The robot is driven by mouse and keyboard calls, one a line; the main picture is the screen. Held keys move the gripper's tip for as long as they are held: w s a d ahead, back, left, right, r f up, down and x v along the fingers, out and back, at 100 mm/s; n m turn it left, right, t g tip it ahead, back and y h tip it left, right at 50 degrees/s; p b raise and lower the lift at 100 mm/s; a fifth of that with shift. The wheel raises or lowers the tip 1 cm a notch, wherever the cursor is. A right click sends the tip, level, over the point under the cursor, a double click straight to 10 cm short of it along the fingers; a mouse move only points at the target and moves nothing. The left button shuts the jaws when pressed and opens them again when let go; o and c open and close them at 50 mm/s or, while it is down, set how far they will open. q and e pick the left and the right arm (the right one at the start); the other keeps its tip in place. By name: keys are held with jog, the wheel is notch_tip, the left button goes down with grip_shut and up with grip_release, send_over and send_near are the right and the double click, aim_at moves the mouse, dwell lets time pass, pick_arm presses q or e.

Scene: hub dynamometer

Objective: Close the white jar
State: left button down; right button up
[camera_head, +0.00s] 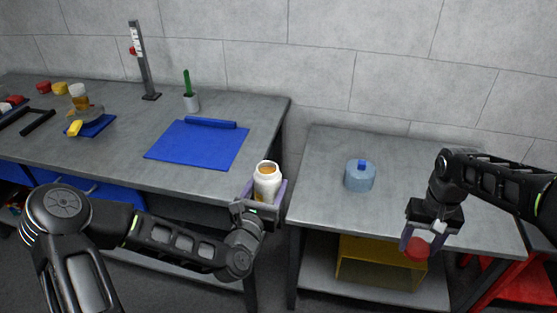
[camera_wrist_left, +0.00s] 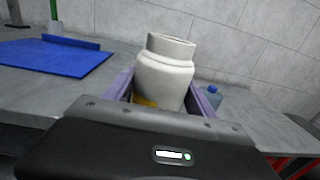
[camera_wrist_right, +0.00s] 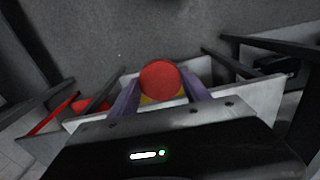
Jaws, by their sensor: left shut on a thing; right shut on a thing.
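The white jar (camera_head: 267,183) is upright in my left gripper (camera_head: 265,194), near the gap between the two tables. Its top is open and orange-brown contents show inside. In the left wrist view the white jar (camera_wrist_left: 166,70) stands between the purple fingers, which are shut on it. My right gripper (camera_head: 416,240) is shut on a round red lid (camera_head: 417,250), in front of the right table. In the right wrist view the red lid (camera_wrist_right: 160,80) sits between the fingertips. The jar and the lid are well apart.
A blue jar with a blue knob (camera_head: 360,176) stands on the right table (camera_head: 320,200). A yellow bin (camera_head: 380,265) is on the lower shelf. The space between my grippers is free above the right table.

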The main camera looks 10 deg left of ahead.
pick_arm(q)
jog(key=s+d+f+m+g+h, duration=0.4)
jog(key=s+d+f+m+h, duration=0.2)
jog(key=s+d+h, duration=0.4)
jog(key=d+m+h, duration=0.1)
jog(key=d, duration=0.3)
jog(key=shift+d+f+m, duration=0.2)
jog(key=shift+d+m, duration=0.1)
jog(key=shift+d, duration=0.1)
pick_arm(e)
jog(key=s+a+r+n, duration=0.1)
jog(key=a+r+n, duration=0.2)
jog(key=a, duration=0.9)
jog(key=s+a+r+n, duration=0.1)
jog(key=a+r+n, duration=0.1)
jog(key=a+r, duration=0.6)
jog(key=a, duration=0.4)
jog(key=shift+s+r+n, duration=0.2)
jog(key=shift+n, duration=0.2)
jog(key=shift+f, duration=2)
